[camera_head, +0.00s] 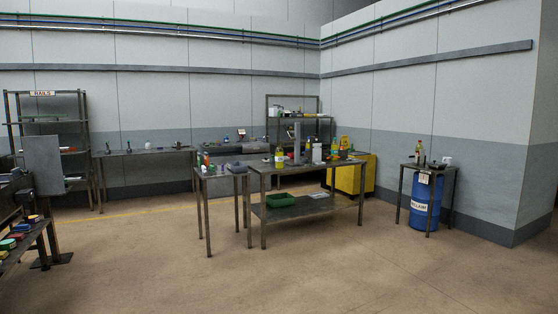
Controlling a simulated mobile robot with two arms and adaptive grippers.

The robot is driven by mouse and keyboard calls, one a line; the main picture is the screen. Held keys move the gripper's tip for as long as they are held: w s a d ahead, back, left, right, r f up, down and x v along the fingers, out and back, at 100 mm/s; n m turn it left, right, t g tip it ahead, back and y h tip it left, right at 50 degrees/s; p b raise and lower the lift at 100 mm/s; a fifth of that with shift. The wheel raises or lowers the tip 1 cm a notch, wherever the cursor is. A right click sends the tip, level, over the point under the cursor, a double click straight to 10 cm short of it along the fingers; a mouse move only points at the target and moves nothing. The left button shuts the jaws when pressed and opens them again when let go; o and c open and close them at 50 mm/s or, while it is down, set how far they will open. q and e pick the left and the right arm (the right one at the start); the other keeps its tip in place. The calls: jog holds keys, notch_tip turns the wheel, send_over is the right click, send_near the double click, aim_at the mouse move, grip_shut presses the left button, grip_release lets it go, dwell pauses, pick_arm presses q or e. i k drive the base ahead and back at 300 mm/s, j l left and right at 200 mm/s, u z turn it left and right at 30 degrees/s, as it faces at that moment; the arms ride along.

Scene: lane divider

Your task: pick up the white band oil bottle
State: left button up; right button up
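Neither of my grippers is in view. Several bottles stand far off, too small for me to tell which one has a white band. A dark bottle (420,152) stands on the small right table (448,170). Small bottles (203,160) also stand on the table just left of the middle one.
A blue drum (426,192) stands under the right table. A yellow cabinet (367,173) is behind the middle table, and a green tray (280,200) is on its lower shelf. A rack (45,120) and bench are at left. The foreground floor (300,275) is clear.

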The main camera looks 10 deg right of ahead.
aim_at(279, 151)
jog(key=i+l+z, duration=0.1)
jog(key=i+z, duration=0.2)
jog(key=i, duration=0.3)
jog(key=i+z, duration=0.15)
jog(key=i, duration=3.8)
